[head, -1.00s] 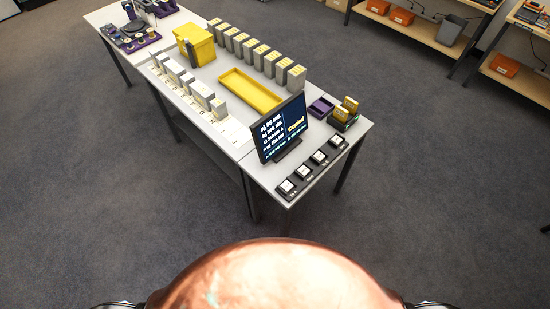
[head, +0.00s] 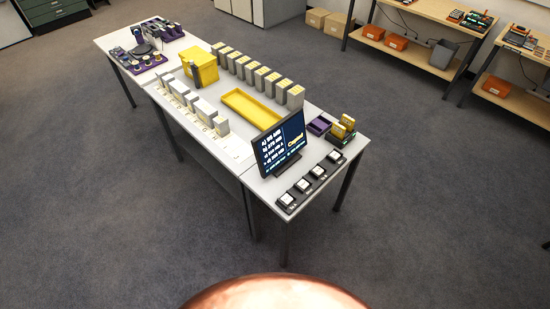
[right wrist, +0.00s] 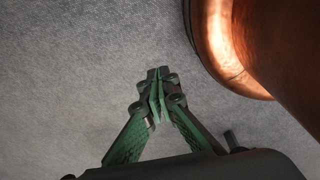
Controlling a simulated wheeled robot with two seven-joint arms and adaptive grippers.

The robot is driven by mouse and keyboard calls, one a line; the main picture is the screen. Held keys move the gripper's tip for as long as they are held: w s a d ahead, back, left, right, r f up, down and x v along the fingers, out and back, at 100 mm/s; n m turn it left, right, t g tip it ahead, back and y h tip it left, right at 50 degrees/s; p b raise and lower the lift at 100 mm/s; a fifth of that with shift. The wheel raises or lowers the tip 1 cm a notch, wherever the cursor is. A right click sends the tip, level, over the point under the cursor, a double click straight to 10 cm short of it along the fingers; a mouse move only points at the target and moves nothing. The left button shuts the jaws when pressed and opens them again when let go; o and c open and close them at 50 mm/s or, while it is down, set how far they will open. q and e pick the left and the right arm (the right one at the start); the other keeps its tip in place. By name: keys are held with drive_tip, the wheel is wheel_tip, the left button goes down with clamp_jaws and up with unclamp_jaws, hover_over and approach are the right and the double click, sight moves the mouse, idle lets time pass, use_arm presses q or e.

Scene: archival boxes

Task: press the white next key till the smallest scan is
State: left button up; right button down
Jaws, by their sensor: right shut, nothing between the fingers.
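A row of white-topped keys on a dark strip (head: 290,209) lies along the front edge of the table's near right end. The key caps (head: 302,185) are pale, and their labels are too small to read. Behind the strip stands a dark screen (head: 278,146) with lines of white text and a yellow word; the lines are too small to read surely. My right gripper (right wrist: 155,72) is shut and empty in the right wrist view, over bare floor, with no key near it. My left gripper is not in view.
The table (head: 233,178) also bears a yellow tray (head: 232,97), a yellow box (head: 199,62), rows of grey boxes (head: 262,79) and a purple tray (head: 319,125). Shelves (head: 425,45) stand at the back right. Carpet (head: 420,200) around the table is clear.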

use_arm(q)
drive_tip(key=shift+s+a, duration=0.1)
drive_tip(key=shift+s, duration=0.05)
use_arm(e)
drive_tip(key=shift+s+d, duration=0.15)
drive_tip(key=shift+d, duration=0.3)
idle(0.6)
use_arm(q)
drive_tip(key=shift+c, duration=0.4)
use_arm(e)
drive_tip(key=shift+a, duration=0.2)
